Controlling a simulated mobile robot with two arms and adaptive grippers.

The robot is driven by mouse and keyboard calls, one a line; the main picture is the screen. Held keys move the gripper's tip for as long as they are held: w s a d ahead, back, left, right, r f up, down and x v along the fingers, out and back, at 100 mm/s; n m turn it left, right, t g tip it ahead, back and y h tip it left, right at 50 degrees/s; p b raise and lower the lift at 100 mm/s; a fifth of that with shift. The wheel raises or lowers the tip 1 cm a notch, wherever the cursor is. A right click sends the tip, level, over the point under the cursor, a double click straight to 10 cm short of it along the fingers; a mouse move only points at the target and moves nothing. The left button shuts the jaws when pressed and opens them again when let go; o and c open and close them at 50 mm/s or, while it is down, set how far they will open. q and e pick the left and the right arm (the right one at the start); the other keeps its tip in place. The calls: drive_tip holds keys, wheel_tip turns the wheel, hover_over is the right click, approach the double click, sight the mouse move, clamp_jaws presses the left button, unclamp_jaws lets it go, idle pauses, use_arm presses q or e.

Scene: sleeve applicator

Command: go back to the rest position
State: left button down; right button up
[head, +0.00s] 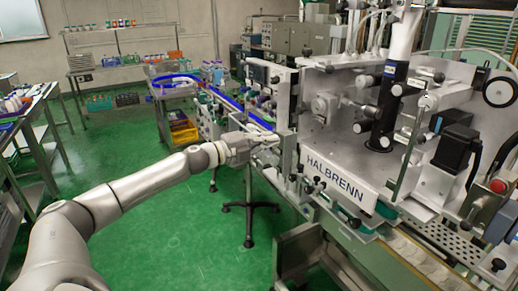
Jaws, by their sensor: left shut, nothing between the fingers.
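My left arm comes in from the lower left and reaches toward the sleeve applicator. My left gripper (268,138) is at its end, shut and empty, close in front of the left side of the machine. Whether it touches the machine cannot be told. The sleeve applicator (335,125) is a large grey metal machine with a white HALBRENN plate (341,185) on its front. My right gripper is not in view.
A blue-edged conveyor (222,100) leads to the machine from the back. A table (38,110) with bottles stands at the left, and shelves (122,70) with bottles stand behind. A red button (497,185) is at the right. Green floor (160,220) is clear at centre left.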

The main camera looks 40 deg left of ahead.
use_arm(q)
drive_tip(key=b+v, duration=0.1)
drive_tip(key=v, duration=0.2)
drive_tip(key=shift+s+r+b, duration=0.15)
drive_tip(key=shift+r+b, duration=0.05)
drive_tip(key=shift+b, duration=0.1)
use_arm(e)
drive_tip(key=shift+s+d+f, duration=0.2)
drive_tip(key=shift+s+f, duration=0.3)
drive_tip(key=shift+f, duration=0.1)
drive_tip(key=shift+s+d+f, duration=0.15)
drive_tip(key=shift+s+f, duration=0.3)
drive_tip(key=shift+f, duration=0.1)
